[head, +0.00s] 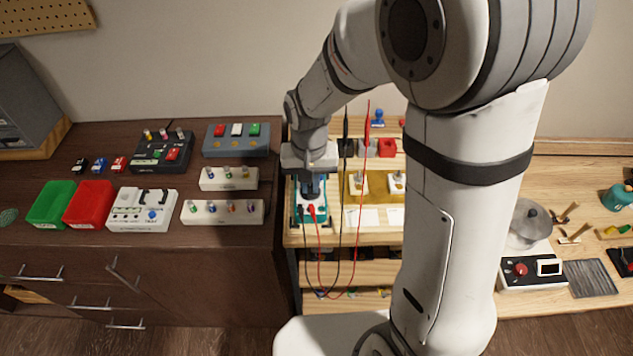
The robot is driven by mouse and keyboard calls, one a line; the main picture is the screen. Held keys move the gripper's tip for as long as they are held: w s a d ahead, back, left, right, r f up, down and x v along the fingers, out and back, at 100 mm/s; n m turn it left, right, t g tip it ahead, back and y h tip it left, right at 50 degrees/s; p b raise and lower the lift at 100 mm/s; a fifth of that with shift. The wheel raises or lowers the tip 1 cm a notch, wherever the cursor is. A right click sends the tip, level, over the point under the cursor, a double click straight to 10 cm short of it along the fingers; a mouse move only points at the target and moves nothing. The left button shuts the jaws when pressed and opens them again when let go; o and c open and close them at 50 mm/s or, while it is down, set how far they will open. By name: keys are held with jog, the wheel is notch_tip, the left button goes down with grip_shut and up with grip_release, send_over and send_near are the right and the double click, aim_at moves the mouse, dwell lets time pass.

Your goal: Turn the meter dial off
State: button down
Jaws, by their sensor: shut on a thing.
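The meter (321,213), with a teal case, lies near the left end of the light wooden bench. A red and a black test lead (319,245) are plugged into its front end, and their cables loop down past the bench edge. My gripper (312,188) points down over the upper part of the meter and is shut on its dial. The dial itself is hidden behind the gripper, so I cannot see which setting it points to.
Red and black probes (367,135) stand upright just right of my gripper. White cards (362,218) and small fixtures sit beside the meter. A dark cabinet (230,240) with trays and switch boxes is on the left. My arm hides the middle of the bench.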

aim_at(310, 188)
dwell(0.5)
jog(key=c, duration=1.5)
grip_release()
jog(key=shift+r, duration=3.95)
